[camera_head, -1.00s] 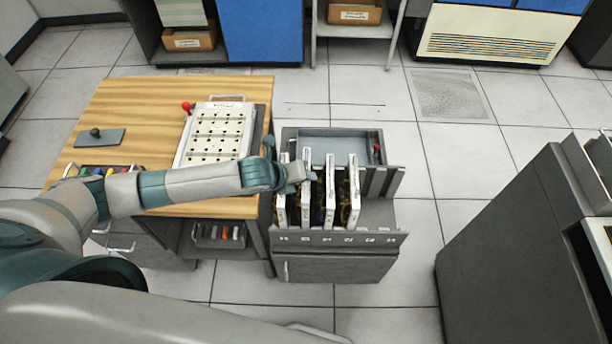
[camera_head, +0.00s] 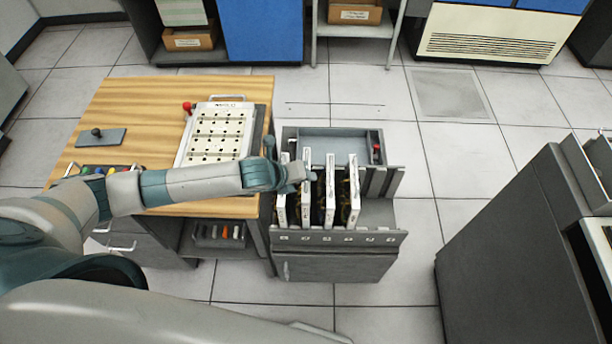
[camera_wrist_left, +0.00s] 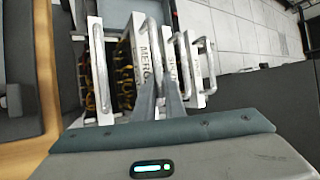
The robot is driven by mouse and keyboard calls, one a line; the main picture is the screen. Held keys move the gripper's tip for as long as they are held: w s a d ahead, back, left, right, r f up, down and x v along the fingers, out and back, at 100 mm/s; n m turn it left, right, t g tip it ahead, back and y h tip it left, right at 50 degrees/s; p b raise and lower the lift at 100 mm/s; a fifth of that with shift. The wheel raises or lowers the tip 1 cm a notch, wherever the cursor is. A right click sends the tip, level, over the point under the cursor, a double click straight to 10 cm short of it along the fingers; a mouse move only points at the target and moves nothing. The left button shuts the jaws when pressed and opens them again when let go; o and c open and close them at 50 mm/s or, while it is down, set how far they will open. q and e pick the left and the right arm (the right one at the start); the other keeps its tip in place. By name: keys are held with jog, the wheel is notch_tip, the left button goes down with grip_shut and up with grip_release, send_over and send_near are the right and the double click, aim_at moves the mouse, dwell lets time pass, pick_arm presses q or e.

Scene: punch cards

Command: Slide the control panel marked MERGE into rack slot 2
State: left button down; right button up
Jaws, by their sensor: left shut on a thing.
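The rack (camera_head: 345,238) stands right of the wooden table, with a row of small marks along its front plate. Several white-edged panels stand upright in it side by side. The panel marked MERGE (camera_wrist_left: 143,52) is second from the left in the left wrist view, standing between its neighbours. In the head view it is the second white edge (camera_head: 306,200). My left gripper (camera_wrist_left: 162,85) is shut at the MERGE panel's handle, above the rack (camera_head: 300,175). The fingers hide part of the handle and the label. How deep the panel sits is hard to tell. My right gripper is out of view.
A neighbouring panel (camera_wrist_left: 101,75) stands close on the left, and others (camera_head: 354,190) on the right. The wooden table (camera_head: 130,100) holds a white perforated board (camera_head: 215,135). A grey tray (camera_head: 335,143) lies behind the panels. Dark grey cabinet (camera_head: 510,250) stands far right.

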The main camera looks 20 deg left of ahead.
pick_arm(q)
jog(key=shift+w+d+r, duration=0.1)
jog(key=shift+f+b, duration=0.7)
jog(key=shift+f, duration=0.45)
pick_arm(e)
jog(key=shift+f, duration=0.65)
